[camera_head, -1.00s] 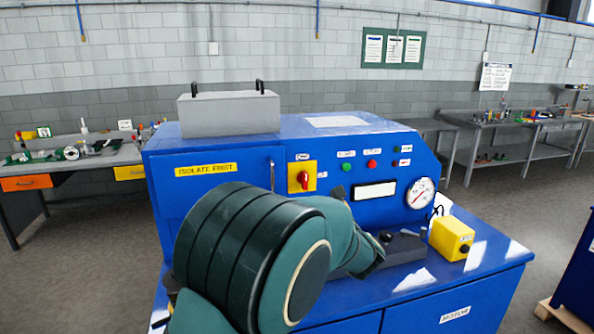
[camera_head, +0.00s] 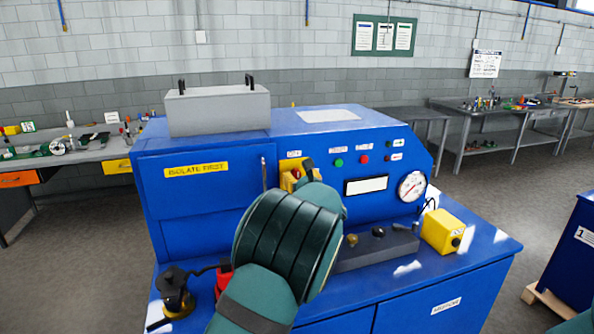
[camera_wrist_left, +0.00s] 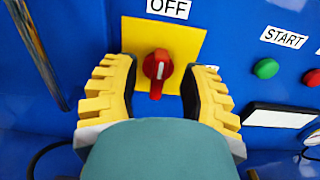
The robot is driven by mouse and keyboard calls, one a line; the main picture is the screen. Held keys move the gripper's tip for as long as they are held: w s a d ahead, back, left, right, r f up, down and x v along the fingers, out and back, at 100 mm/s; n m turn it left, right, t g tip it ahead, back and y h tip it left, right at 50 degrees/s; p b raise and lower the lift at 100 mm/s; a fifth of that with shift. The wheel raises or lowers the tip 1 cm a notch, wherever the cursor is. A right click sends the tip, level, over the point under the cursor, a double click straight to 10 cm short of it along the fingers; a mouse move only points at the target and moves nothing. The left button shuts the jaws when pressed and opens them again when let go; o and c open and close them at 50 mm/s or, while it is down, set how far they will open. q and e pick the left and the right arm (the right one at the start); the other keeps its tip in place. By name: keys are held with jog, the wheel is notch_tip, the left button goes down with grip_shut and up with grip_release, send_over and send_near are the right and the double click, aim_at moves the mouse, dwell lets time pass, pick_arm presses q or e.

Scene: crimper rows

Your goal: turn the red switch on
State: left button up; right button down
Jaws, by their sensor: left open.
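The red switch (camera_wrist_left: 157,72) is a rotary knob on a yellow plate (camera_wrist_left: 183,38) on the blue machine's front. In the left wrist view its white mark points up at the OFF label (camera_wrist_left: 168,8). My left gripper (camera_wrist_left: 162,75) is open, with one yellow-padded finger on each side of the knob and visible gaps between. I cannot tell how deep the fingers reach around it. In the head view the left gripper (camera_head: 303,172) is in front of the yellow plate (camera_head: 287,182), and my arm hides much of it. My right gripper is not in view.
A green START button (camera_wrist_left: 266,68) is right of the switch. A vertical metal handle (camera_head: 263,174) is on its left. A gauge (camera_head: 411,186) and yellow box (camera_head: 441,232) are to the right. A red and black item (camera_head: 222,279) stands on the ledge below.

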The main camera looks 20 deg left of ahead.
pick_arm(q)
jog(key=shift+x, duration=1.35)
grip_shut()
